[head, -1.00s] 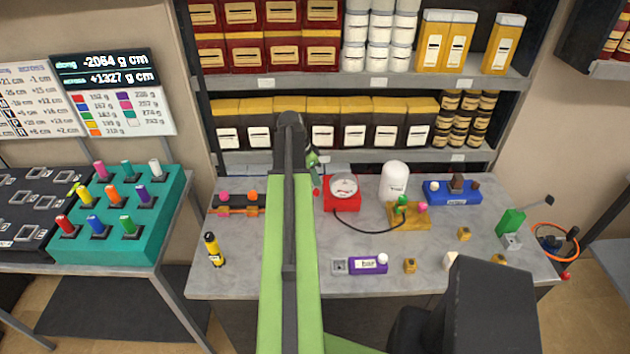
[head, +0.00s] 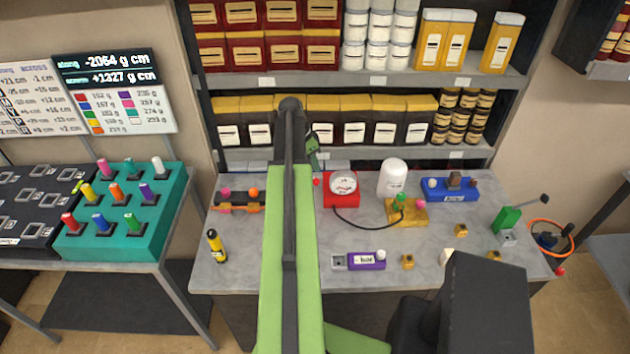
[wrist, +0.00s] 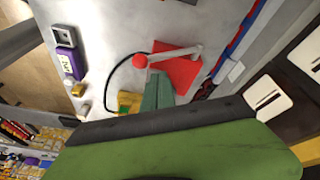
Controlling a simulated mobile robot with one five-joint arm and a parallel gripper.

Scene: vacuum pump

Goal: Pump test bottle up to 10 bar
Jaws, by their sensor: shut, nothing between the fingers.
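The red box (head: 330,201) with a round white dial stands at the back of the grey bench. In the wrist view the red box (wrist: 183,72) has a pale rod above it, with a red ball (wrist: 140,61) at its end. The white bottle (head: 392,180) stands right of the box, behind a yellow base (head: 414,217) with a green knob and a pink ball. A purple "bar" block (head: 367,261) lies nearer the front. My gripper (head: 312,150) is shut and empty, beyond and above the box's left side, partly behind my arm. Its green jaws (wrist: 157,92) show in the wrist view near the red ball.
A black hose (head: 362,226) runs from the red box to the yellow base. A blue block (head: 455,196) stands at the back right, an orange-and-dark block (head: 240,208) at the left. A yellow-and-black tube (head: 216,246) stands front left. Stocked shelves rise close behind the bench.

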